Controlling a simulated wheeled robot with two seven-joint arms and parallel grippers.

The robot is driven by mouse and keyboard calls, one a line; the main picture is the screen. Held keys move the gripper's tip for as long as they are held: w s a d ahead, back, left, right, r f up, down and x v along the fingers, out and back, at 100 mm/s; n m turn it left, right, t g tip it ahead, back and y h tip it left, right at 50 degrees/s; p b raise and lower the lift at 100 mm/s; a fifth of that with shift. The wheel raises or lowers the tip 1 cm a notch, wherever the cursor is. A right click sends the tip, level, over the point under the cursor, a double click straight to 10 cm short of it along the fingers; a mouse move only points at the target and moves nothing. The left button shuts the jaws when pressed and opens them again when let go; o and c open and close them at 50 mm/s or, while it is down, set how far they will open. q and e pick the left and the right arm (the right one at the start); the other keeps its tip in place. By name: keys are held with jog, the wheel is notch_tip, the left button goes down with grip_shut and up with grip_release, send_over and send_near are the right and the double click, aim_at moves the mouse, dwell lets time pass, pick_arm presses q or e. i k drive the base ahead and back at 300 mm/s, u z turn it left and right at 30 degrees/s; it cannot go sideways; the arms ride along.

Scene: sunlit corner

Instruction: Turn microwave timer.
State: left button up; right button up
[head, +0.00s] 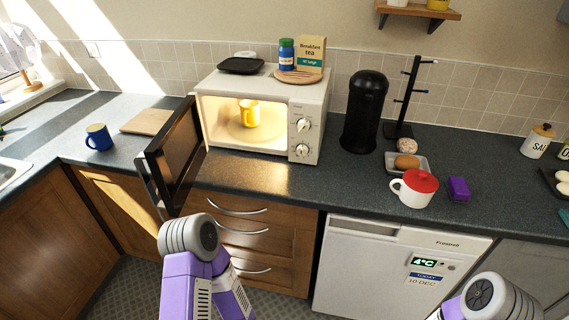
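The microwave (308,95) stands on the counter with its door (172,160) swung wide open to the left. Its inside is lit, and a yellow mug (249,113) stands on the round plate in it. Two round dials sit one above the other on the front panel to the right of the opening: an upper dial (304,125) and a lower dial (302,150). I cannot read their markings. Purple and grey links of both my arms show at the bottom edge, below the counter front. Neither gripper shows in the head view.
A black tray (241,65), blue jar (286,54) and tea box (311,52) stand on the microwave. A black canister (365,112) stands close to its right. The counter before the dials is clear.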

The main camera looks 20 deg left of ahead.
aim_at(302, 151)
jog(key=u, duration=0.5)
jog(key=k, duration=1.1)
jog(key=z, duration=0.45)
jog(key=i, duration=1.55)
jog(key=u, duration=0.4)
